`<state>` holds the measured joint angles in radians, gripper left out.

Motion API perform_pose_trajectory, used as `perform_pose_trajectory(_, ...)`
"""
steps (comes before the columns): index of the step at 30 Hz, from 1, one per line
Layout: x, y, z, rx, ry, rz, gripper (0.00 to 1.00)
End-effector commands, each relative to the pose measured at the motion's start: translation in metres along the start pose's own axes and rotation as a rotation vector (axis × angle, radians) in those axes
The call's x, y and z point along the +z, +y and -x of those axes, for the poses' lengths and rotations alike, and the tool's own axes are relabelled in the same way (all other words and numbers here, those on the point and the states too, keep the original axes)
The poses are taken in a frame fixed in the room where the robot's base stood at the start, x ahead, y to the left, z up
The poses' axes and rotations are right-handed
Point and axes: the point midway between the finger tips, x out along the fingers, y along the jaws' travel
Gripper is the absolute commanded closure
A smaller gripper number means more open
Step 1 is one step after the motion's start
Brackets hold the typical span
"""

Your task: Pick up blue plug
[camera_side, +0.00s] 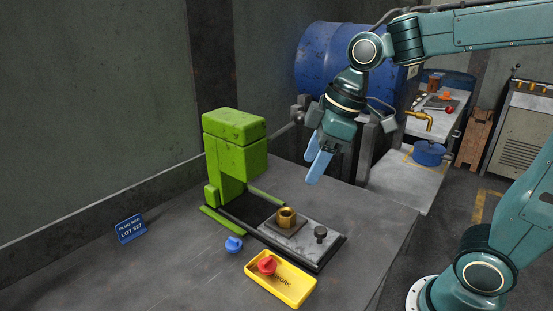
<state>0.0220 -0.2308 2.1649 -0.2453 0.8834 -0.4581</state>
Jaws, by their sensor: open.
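The blue plug (233,244) is small and rounded. It lies on the grey bench top, left of the yellow tray and in front of the green press. My gripper (314,168) has light blue fingers and hangs above the bench, higher than the plug and to its right and back. The fingers are apart with nothing between them, and the gripper does not touch the plug.
A yellow tray (296,295) holds a red plug (267,265). The green press (232,150) stands behind, with a brass nut (286,218) and black knob (320,233) on its plate. A blue sign (131,229) stands at left. The bench left of the plug is clear.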

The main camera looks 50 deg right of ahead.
Motion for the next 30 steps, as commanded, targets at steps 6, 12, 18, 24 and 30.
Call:
perform_pose_trajectory(6, -0.033, 0.016, -0.03, -0.08, -0.016, 0.185, 0.42)
perform_pose_trajectory(12, -0.058, 0.029, -0.062, -0.154, -0.015, 0.352, 0.42)
perform_pose_trajectory(18, -0.079, 0.04, -0.099, -0.231, -0.001, 0.517, 0.42)
perform_pose_trajectory(24, -0.095, 0.049, -0.138, -0.306, 0.026, 0.672, 0.42)
perform_pose_trajectory(30, -0.104, 0.054, -0.171, -0.364, 0.057, 0.794, 0.42)
